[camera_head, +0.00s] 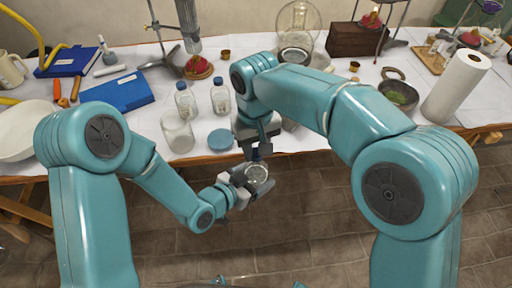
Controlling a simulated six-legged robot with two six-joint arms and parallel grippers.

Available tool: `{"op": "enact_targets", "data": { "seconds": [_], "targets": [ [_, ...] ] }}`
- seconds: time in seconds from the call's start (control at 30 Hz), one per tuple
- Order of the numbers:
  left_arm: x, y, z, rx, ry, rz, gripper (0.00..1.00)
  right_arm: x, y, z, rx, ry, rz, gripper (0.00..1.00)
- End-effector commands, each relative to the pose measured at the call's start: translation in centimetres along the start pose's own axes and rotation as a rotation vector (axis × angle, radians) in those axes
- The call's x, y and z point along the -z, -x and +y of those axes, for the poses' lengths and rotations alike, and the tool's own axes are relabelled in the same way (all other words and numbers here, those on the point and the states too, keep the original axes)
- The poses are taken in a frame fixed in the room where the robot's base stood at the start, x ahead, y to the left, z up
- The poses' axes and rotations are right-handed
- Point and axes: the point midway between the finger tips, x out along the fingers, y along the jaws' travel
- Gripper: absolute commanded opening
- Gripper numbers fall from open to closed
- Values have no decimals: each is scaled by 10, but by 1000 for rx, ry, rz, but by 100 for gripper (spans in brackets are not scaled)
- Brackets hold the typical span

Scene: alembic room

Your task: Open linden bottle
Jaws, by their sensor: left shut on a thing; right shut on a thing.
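A small clear glass bottle (257,174), which I take to be the linden bottle, is held just off the table's front edge, above the floor. My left gripper (245,180) comes from the left and is shut around the bottle's body. My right gripper (258,148) reaches down from above and is shut at the bottle's top, on what looks like its cap. The jaws hide much of the top, and I cannot tell whether the cap is still seated. No label can be read.
Two blue-capped bottles (220,95) (186,100), an empty glass jar (177,133) and a round blue lid (221,140) stand near the table's front edge. A mortar (397,95) and paper roll (457,86) are at the right. A white bowl (22,130) is at the left.

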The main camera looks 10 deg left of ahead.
Motion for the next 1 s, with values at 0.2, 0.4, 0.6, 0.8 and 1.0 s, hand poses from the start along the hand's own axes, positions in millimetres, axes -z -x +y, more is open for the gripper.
{"op": "enact_targets", "data": {
  "seconds": [0.2,0.4,0.6,0.8,1.0],
  "targets": [
    [1,0,0,1,-1,2,0,1,17,0,0,0,3,0],
    [1,0,0,1,-1,2,0,0,38,0,0,-1,1,0],
    [2,0,0,1,-1,4,0,0,40,0,0,-1,0,0],
    [7,3,-10,30,9,5,0,-3,35,17,1,-33,-1,0],
    [28,15,-40,135,52,7,0,-17,15,73,2,-143,-1,0]
  ]
}}
